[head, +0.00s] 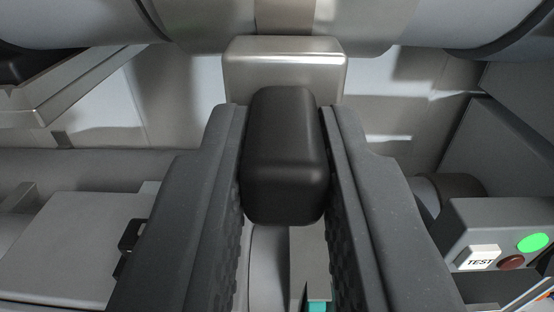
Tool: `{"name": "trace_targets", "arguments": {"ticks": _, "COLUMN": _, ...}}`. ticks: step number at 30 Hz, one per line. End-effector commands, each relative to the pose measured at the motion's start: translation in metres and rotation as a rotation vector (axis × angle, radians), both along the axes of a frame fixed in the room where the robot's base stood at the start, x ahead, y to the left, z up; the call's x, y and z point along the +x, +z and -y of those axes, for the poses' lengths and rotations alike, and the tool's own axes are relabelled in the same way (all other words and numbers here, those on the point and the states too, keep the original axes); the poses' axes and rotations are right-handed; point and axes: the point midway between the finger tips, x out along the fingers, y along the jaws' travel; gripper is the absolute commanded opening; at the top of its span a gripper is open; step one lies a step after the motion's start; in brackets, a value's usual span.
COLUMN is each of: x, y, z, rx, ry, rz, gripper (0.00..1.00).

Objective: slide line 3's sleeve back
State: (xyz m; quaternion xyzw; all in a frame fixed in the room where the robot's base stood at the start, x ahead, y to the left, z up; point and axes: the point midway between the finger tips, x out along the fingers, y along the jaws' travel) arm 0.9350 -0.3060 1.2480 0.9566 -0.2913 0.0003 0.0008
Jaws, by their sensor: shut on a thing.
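My gripper (284,118) is in the middle of the head view, its two grey fingers on either side of a black rounded handle (284,155). The fingers are shut on the handle. Behind the handle is a shiny metal block (285,58), which the handle seems to join. The block sits against a large grey-beige tube or sleeve (285,15) that runs across the top of the view. No line number shows, so I cannot tell which line this is. The fingers hide part of the handle's sides.
At the lower right is a grey box (500,220) with a white TEST label (480,258), a green light (532,243) and a dark red button (511,262). At the left are a grey panel (75,245) with a black latch-like part and a metal ledge (60,85).

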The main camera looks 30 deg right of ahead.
Motion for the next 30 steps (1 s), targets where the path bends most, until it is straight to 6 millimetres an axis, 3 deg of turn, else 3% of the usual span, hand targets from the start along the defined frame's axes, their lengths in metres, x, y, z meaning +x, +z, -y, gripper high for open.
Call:
{"name": "trace_targets", "arguments": {"ticks": 1, "x": -0.0016, "y": -0.0001, "z": 0.0042, "rx": 0.001, "ry": -0.006, "rz": -0.001, "gripper": 0.24}}
{"name": "trace_targets", "arguments": {"ticks": 3, "x": -0.0019, "y": -0.0002, "z": 0.0050, "rx": 0.001, "ry": -0.007, "rz": -0.002, "gripper": 0.40}}
{"name": "trace_targets", "arguments": {"ticks": 22, "x": -0.0014, "y": -0.0013, "z": 0.0030, "rx": 0.001, "ry": -0.005, "rz": -0.002, "gripper": 0.40}}
{"name": "trace_targets", "arguments": {"ticks": 30, "x": -0.0106, "y": -0.0030, "z": -0.0027, "rx": 0.003, "ry": -0.008, "rz": 0.001, "gripper": 0.40}}
